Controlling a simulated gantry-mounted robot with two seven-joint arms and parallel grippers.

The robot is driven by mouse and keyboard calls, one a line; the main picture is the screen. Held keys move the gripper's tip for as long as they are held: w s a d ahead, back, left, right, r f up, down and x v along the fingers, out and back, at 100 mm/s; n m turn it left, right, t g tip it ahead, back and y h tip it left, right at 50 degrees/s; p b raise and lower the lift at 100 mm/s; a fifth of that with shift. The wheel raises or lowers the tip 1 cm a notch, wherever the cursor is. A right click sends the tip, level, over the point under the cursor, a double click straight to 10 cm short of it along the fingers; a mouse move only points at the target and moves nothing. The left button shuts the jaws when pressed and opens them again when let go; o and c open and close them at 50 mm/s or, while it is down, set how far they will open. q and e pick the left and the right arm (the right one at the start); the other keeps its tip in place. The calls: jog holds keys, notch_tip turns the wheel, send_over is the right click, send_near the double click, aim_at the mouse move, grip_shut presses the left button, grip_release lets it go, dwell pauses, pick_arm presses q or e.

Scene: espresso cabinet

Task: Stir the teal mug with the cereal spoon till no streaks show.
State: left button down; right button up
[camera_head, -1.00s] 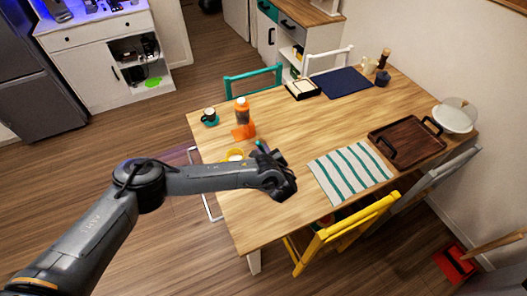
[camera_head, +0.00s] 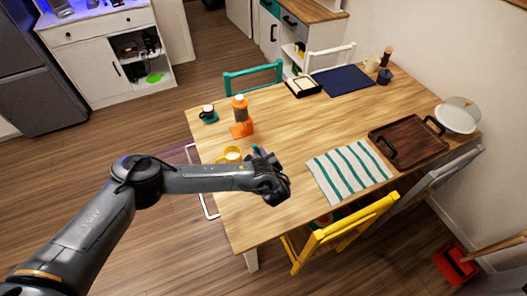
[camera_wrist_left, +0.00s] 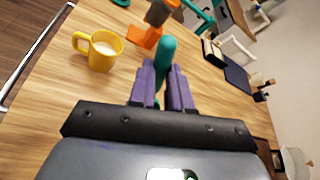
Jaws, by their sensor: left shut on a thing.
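My left gripper (camera_wrist_left: 162,85) is shut on a teal-handled utensil (camera_wrist_left: 166,55), which stands up between its purple fingers. I cannot see its bowl end, so I cannot confirm it is the cereal spoon. In the head view the left gripper (camera_head: 268,165) is over the near part of the table. A yellow mug (camera_wrist_left: 104,50) with whitish contents stands left of the gripper in the wrist view; it also shows in the head view (camera_head: 230,155). My right gripper is not in view.
A striped cloth (camera_head: 348,170), a brown tray (camera_head: 408,142) and a navy mat (camera_head: 344,79) lie to the right. The table's middle is clear.

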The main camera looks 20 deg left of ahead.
pick_arm(q)
notch_tip(320, 180, down, 11)
jog(key=w+d+b, duration=0.1)
jog(key=w+b, duration=0.1)
jog(key=b, duration=0.9)
jog(key=shift+d, duration=0.35)
jog(key=shift+b, duration=0.35)
